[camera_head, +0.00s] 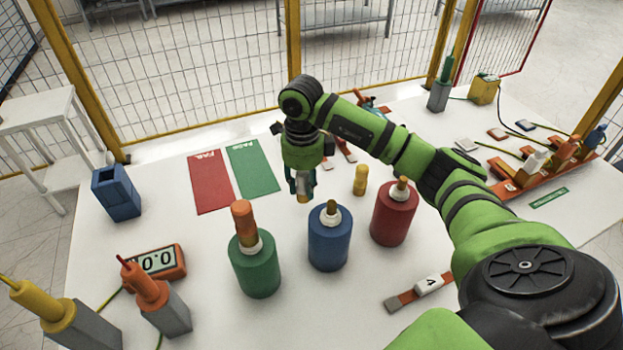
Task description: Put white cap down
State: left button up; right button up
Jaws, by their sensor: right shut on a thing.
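My right gripper (302,196) points down over the white table, behind and left of the blue cylinder (328,248). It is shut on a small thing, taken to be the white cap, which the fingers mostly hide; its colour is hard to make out. I cannot tell whether it touches the table. The green cylinder (254,272) has a tall orange-brown post with a white collar. The blue and red cylinders (393,220) have short brown tops with white collars. My left gripper is not in view.
A red mat (209,182) and a green mat (252,170) lie left of the gripper. A small yellow cylinder (360,180) stands to its right. A blue box (117,193), meter (162,262) and orange probe (150,290) are at left. Bare table lies between mats and cylinders.

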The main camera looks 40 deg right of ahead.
notch_tip(320, 180, down, 3)
jog(key=shift+d+f+p, duration=0.1)
jog(key=shift+f+p, duration=0.05)
jog(key=shift+p, duration=0.35)
jog(key=shift+f, duration=0.3)
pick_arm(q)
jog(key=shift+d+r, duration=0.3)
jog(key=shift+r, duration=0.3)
pick_arm(e)
jog(key=shift+f, duration=0.1)
jog(key=shift+f, duration=0.15)
jog(key=o, duration=1.1)
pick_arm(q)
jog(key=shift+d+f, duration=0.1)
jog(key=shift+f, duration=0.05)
pick_arm(e)
jog(key=shift+o, duration=0.2)
